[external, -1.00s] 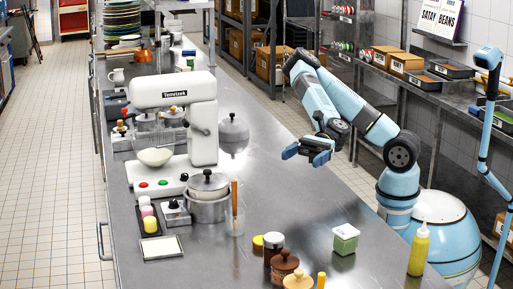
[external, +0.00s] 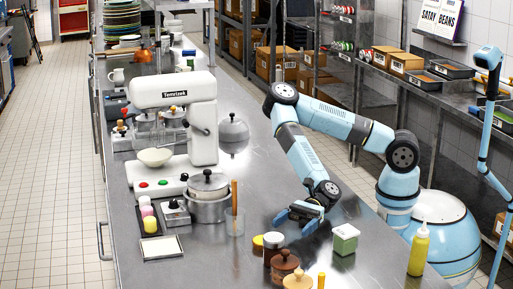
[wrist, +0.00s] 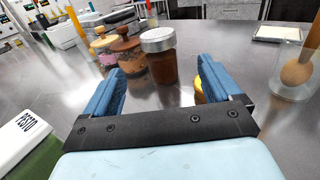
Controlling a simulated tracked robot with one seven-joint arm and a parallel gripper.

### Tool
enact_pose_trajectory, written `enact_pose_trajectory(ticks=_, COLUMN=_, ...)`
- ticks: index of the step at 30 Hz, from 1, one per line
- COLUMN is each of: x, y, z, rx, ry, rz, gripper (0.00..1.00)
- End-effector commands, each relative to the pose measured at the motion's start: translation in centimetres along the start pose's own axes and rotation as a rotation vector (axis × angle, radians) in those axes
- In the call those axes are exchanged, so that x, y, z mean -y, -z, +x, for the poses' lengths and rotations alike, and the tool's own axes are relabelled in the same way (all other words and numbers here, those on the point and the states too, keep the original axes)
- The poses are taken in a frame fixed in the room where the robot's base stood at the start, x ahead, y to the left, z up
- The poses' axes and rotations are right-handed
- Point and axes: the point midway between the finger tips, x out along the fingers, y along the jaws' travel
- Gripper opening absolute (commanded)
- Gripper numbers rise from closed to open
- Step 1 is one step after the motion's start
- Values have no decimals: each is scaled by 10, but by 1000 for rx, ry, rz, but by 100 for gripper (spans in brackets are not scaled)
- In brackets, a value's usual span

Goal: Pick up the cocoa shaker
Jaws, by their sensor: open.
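The cocoa shaker, a clear jar of brown powder with a silver lid (external: 273,240), stands upright on the steel counter. In the wrist view the cocoa shaker (wrist: 162,62) is ahead of my gripper, between the lines of its two fingers. My gripper (external: 294,216) is low over the counter, behind and a little right of the shaker. In the wrist view my gripper (wrist: 160,84) is open, with nothing between its blue fingers. The shaker appears just beyond the fingertips, not touching them.
Wooden-lidded jars (external: 285,263) stand close to the shaker. A yellow-topped item (external: 257,243) is beside it, partly hidden by the right finger in the wrist view. A green pesto tub (external: 345,239) is right of my gripper. A glass with a wooden utensil (external: 235,222) stands left.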

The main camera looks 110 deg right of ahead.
Motion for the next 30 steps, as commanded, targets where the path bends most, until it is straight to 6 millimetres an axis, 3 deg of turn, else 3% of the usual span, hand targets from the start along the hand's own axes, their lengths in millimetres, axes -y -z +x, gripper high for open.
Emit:
enact_pose_trajectory(ticks=6, x=-1, y=0, z=33, rx=0, ry=0, rz=0, gripper=91)
enact_pose_trajectory(ticks=14, x=-1, y=1, z=48, rx=0, ry=1, rz=0, gripper=91)
enact_pose_trajectory(ticks=24, x=-2, y=4, z=89, rx=1, ry=0, rz=-1, gripper=91)
enact_pose_trajectory(ticks=30, x=-2, y=4, z=94, rx=0, ry=0, rz=0, gripper=91)
